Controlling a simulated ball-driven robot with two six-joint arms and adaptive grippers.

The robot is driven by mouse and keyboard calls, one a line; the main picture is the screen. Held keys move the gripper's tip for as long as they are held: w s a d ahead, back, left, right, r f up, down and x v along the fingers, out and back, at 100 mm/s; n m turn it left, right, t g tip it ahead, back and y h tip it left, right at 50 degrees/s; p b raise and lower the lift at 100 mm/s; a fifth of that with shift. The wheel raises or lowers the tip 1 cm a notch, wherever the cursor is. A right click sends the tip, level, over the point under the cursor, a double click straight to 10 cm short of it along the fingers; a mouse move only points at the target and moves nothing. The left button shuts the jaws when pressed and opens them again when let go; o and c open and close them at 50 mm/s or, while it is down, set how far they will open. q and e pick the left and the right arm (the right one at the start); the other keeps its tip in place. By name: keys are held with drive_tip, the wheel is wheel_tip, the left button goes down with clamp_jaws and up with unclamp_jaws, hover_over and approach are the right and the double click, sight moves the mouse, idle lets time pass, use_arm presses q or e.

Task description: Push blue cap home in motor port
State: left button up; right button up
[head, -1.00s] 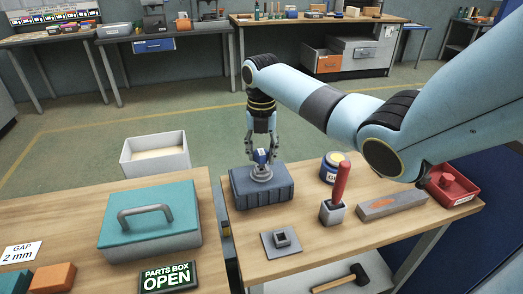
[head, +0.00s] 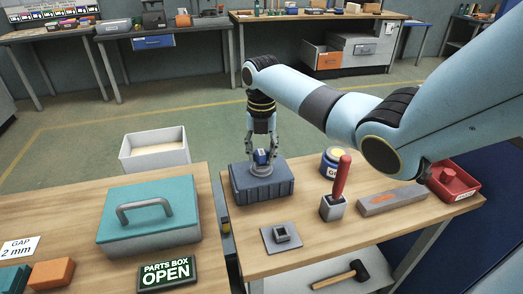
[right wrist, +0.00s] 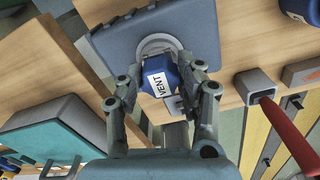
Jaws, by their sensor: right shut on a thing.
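The blue cap (right wrist: 158,74), marked VENT, is between the fingers of my right gripper (head: 263,153), which is shut on it. In the head view the cap (head: 261,157) sits over the round grey port (head: 262,170) on top of the dark blue motor block (head: 281,185). In the right wrist view the port's ring (right wrist: 157,43) shows beside the cap's far end. I cannot tell how deep the cap sits in it. My left gripper is not in view.
A small grey square socket (head: 281,235) lies in front of the motor. A red-handled tool in a holder (head: 332,208), a jar (head: 334,163), a grey block (head: 391,199) and a red tray (head: 452,184) stand to the right. A teal-lidded box (head: 149,220) is left, across a gap.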

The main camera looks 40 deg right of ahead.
sight(261, 152)
drive_tip(key=shift+f, duration=0.45)
drive_tip(key=o, duration=1.6)
drive_tip(key=shift+o, duration=0.2)
drive_tip(key=shift+r, duration=0.1)
wheel_tip(261, 152, up, 6)
drive_tip(key=p, duration=0.6)
